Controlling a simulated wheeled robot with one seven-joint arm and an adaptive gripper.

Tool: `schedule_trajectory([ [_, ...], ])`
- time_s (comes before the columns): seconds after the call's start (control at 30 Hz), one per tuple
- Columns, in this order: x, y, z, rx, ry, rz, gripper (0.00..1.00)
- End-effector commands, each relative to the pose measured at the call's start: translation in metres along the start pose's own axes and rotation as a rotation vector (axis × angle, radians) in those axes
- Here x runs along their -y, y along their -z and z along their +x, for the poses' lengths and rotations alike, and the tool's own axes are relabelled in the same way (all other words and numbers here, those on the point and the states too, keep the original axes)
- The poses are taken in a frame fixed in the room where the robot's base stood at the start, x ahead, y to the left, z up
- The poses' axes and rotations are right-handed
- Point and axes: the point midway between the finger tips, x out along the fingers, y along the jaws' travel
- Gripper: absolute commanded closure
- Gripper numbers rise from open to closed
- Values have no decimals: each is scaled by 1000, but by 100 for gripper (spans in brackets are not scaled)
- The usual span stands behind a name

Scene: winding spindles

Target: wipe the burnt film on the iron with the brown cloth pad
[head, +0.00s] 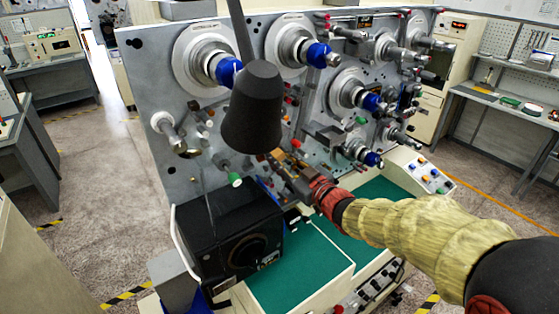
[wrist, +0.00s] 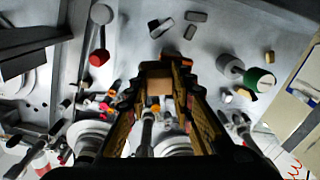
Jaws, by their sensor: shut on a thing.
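My gripper (head: 283,168) reaches in front of the lower middle of the grey winding machine panel, just right of and below the dark lamp shade. In the wrist view my gripper (wrist: 165,68) is shut on a small brown pad (wrist: 159,84), which sits between the two long fingers. In the head view the pad is too small to make out clearly. I cannot pick out the iron or its burnt film for certain in either view. The fingers and the lamp hide part of the panel there.
A black lamp shade (head: 252,108) hangs close to my gripper. Spindles with blue ends (head: 229,71) jut from the panel. A green-ended knob (wrist: 259,80) sticks out at the right.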

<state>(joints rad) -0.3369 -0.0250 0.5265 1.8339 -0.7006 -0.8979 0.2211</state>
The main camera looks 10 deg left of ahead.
Motion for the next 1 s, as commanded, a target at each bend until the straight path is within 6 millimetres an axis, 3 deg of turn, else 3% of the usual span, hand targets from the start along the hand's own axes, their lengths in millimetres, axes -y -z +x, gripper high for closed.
schedule_trajectory([
  [0.5,37,10,3,-3,3,-1,100],
  [0.83,39,12,3,-3,3,-2,100],
  [1.0,37,12,-8,-2,0,-1,100],
])
